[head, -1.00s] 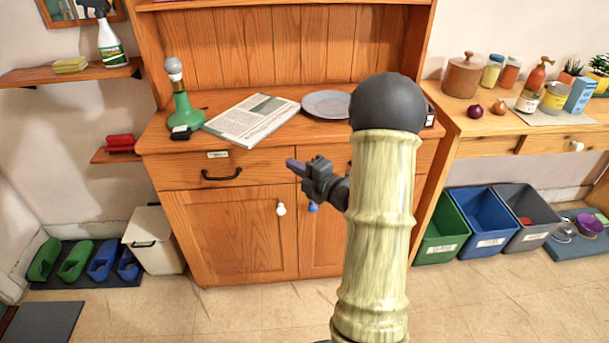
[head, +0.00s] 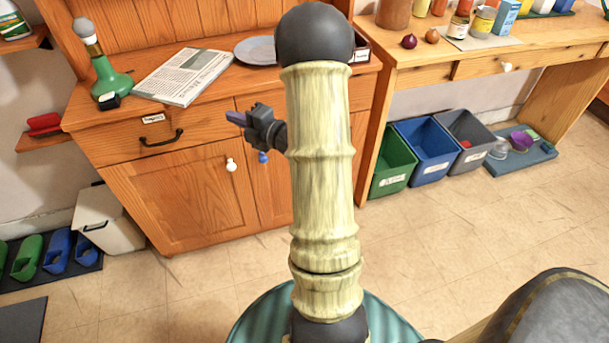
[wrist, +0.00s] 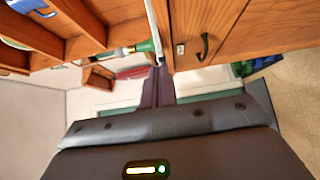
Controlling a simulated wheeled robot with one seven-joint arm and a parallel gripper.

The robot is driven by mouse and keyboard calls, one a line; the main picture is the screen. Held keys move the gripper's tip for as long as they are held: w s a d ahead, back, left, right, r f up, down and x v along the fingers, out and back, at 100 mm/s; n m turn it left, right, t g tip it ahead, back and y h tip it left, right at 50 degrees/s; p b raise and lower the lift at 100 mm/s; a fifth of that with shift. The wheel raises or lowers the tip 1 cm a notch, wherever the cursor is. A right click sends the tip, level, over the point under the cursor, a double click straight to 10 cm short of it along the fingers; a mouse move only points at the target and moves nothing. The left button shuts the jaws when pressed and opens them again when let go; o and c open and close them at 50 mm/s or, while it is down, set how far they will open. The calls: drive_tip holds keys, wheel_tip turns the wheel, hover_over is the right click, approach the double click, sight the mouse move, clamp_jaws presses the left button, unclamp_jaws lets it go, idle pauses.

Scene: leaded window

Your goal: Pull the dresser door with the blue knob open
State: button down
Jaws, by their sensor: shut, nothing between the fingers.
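The wooden dresser (head: 178,195) has two lower doors. The right door carries the blue knob (head: 263,157), which shows just below my gripper in the head view. The left door carries a white knob (head: 231,165). My gripper (head: 236,118) is shut and empty, in front of the dresser's drawer level, pointing left, above and left of the blue knob and apart from it. My arm hides most of the right door. In the wrist view the shut fingers (wrist: 158,86) point toward the dresser's side and a drawer with a black handle (wrist: 203,47); the blue knob does not show there.
A newspaper (head: 185,77), a green bottle (head: 108,78) and a grey plate (head: 257,50) are on the dresser top. Green, blue and grey bins (head: 425,145) stand to the right, a white bin (head: 104,219) to the left. The tiled floor in front is clear.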

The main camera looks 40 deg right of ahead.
drive_tip(key=s+a+f+m+g+h, duration=0.2)
drive_tip(key=s+a+m+g, duration=0.5)
drive_tip(key=s+m, duration=0.3)
drive_tip(key=s+a+f+m+g+h, duration=0.3)
drive_tip(key=s+a+m+g, duration=0.4)
drive_tip(key=s+a+m, duration=0.2)
drive_tip(key=s+m, duration=0.1)
drive_tip(key=m, duration=0.1)
drive_tip(key=shift+a+f+m, duration=0.25)
drive_tip(key=shift+m, duration=0.05)
